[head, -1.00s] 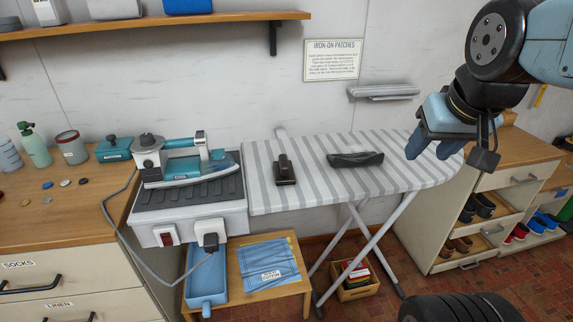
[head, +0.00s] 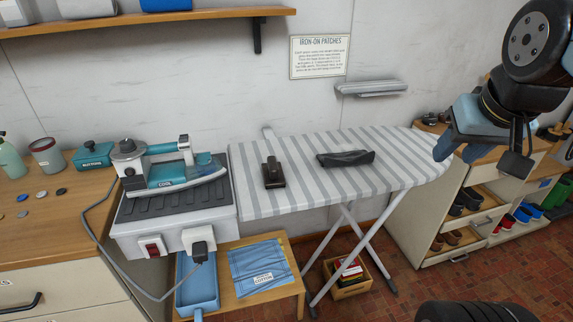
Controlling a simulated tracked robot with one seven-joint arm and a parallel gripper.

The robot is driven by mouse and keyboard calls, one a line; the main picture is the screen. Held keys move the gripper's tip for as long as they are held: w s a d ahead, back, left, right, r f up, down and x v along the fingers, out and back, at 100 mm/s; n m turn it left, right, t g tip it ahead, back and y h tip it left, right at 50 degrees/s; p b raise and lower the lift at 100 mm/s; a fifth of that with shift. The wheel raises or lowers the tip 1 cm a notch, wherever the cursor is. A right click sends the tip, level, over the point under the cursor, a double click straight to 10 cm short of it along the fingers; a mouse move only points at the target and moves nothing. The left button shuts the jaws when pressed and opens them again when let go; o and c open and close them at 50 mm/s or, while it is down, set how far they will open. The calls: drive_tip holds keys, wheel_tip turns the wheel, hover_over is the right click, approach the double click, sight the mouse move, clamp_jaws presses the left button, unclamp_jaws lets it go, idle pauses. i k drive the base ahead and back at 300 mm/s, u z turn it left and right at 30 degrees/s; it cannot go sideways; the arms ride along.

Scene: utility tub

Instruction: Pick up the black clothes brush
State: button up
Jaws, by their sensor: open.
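Two dark objects lie apart on the striped ironing board (head: 405,165). One is a long, low, black object (head: 345,158) with a rounded top, lying crosswise near the middle. The other is a small black-brown object (head: 273,175) with a raised part, nearer the board's left end. I cannot tell for sure which is the clothes brush; no bristles show. My gripper (head: 456,150), with blue fingers, is open and empty. It is in the air by the board's right end, to the right of both objects.
A teal iron (head: 172,172) rests on its stand left of the board, its cord hanging in front. A small grey wall shelf (head: 371,88) juts out behind the board. The board's right half is clear. A shoe cabinet (head: 430,195) stands to the right.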

sight(273, 174)
drive_tip(key=k, duration=0.8)
drive_tip(key=u, duration=0.7)
drive_tip(key=i, duration=1)
